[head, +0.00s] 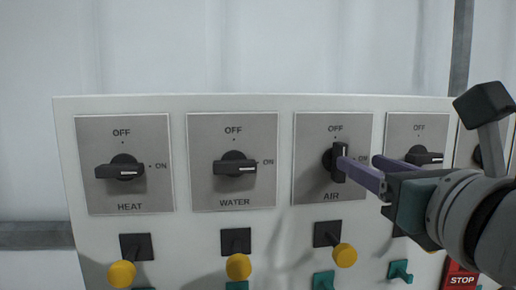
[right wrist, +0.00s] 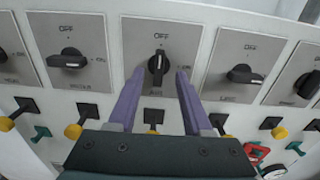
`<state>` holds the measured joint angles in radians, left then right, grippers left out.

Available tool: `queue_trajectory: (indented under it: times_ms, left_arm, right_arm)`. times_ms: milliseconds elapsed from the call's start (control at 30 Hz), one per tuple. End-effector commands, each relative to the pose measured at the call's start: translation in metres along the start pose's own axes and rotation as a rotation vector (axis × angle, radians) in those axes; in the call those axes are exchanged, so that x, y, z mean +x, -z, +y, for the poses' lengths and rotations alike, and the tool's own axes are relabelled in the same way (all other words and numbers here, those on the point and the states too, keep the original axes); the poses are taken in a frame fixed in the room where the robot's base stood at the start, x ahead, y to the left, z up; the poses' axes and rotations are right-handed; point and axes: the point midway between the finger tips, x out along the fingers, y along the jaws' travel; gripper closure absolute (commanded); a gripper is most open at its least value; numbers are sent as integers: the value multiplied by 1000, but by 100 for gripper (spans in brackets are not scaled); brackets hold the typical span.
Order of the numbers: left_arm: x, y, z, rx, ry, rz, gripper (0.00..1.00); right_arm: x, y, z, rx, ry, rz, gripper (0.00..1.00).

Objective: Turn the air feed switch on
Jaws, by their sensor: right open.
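The AIR switch is a black rotary knob (head: 336,160) on a grey plate. Its handle stands upright, with the white mark at the top toward OFF. It also shows in the right wrist view (right wrist: 158,64). My right gripper (head: 361,162) comes in from the right with its purple fingers open. In the right wrist view the open fingertips (right wrist: 160,73) lie to the left and right of the knob, with gaps on both sides. In the head view one finger overlaps the knob's right edge; contact cannot be told. My left gripper is in neither view.
The HEAT knob (head: 121,171) and WATER knob (head: 235,169) lie horizontal toward ON. Another horizontal knob (head: 424,157) is right of AIR, partly behind my gripper. Yellow knobs (head: 239,266) and green handles (head: 399,271) stick out below. A red STOP label (head: 461,280) is at lower right.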

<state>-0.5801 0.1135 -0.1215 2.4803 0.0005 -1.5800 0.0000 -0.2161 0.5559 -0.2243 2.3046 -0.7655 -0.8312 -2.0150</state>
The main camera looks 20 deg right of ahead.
Motion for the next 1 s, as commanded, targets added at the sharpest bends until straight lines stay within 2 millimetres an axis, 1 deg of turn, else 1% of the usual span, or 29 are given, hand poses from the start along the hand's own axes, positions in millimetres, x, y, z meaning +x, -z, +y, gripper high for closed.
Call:
queue_trajectory:
  times_ms: [33, 100, 300, 467, 700, 733, 767, 1000]
  left_arm:
    - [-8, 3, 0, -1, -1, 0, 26]
    - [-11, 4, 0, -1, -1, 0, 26]
    - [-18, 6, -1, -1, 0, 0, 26]
    - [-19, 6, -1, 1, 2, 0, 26]
    - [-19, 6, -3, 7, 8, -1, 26]
    - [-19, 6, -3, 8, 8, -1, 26]
    - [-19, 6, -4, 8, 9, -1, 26]
    - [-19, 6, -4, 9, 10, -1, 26]
  right_arm:
    - [10, -5, -1, 2, 3, -1, 50]
    - [22, -4, 0, 3, 3, -1, 50]
    - [46, -2, 0, 3, 2, 1, 50]
    - [54, 0, 0, 4, 1, 2, 50]
    - [55, 1, 0, 5, 1, 2, 50]
    - [55, 0, 0, 5, 1, 2, 51]
    - [55, 0, 0, 5, 1, 2, 54]
    - [54, 0, 0, 5, 1, 2, 82]
